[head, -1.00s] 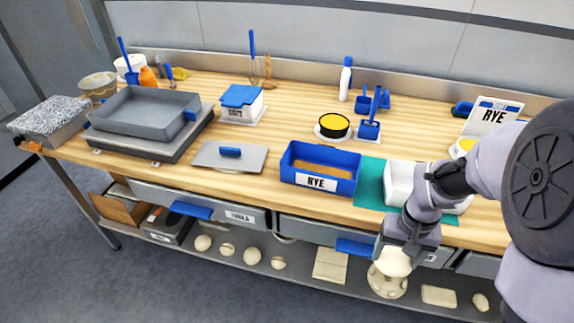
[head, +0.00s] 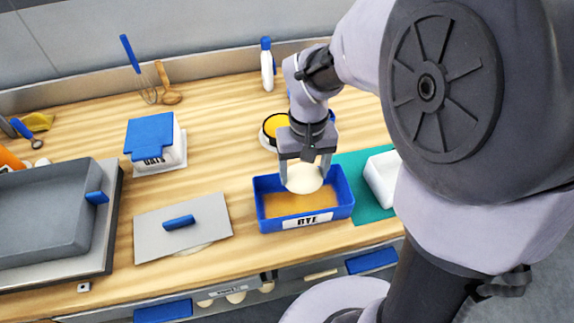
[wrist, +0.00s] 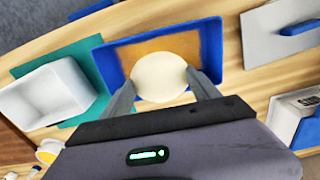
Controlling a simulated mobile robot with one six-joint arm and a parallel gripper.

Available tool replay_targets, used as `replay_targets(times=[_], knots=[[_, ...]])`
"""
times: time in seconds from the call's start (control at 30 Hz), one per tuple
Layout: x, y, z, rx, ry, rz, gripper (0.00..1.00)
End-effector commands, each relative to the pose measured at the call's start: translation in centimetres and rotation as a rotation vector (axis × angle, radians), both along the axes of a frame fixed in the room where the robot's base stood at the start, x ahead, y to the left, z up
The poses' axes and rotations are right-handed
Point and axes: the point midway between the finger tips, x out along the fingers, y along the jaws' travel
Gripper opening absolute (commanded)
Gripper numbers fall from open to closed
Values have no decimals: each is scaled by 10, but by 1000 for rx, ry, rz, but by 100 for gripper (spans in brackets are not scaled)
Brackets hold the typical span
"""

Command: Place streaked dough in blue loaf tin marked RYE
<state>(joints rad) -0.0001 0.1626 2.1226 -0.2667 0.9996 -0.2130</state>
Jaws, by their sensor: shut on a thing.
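The blue loaf tin (head: 268,222) stands on the wooden counter with a white RYE label on its front and a tan inside. It also shows in the wrist view (wrist: 214,40). My gripper (head: 305,180) is shut on a pale, rounded dough (head: 304,177). The dough is over the back half of the tin and overlaps its back wall in the head view. In the wrist view, the dough (wrist: 161,77) sits between both fingers, over the tin. I cannot tell whether it touches the tin. No streaks can be made out on it.
A white tub (head: 382,178) stands on a green mat (head: 347,167) right of the tin. A grey sheet with a blue handle (head: 179,222) lies to the left. A yellow-topped round container (head: 270,130) is close behind my gripper. A blue-lidded OATS box (head: 153,142) stands further left.

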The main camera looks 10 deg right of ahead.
Motion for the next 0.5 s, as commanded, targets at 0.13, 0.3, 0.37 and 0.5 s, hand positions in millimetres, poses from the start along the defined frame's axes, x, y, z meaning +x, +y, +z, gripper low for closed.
replay_targets(times=[0.13,0.3,0.37,0.5], knots=[[-1,0,-18,0,2,0,23],[-1,0,-59,0,2,0,23],[-1,0,-69,1,2,0,23],[-1,0,-100,0,2,1,23]])
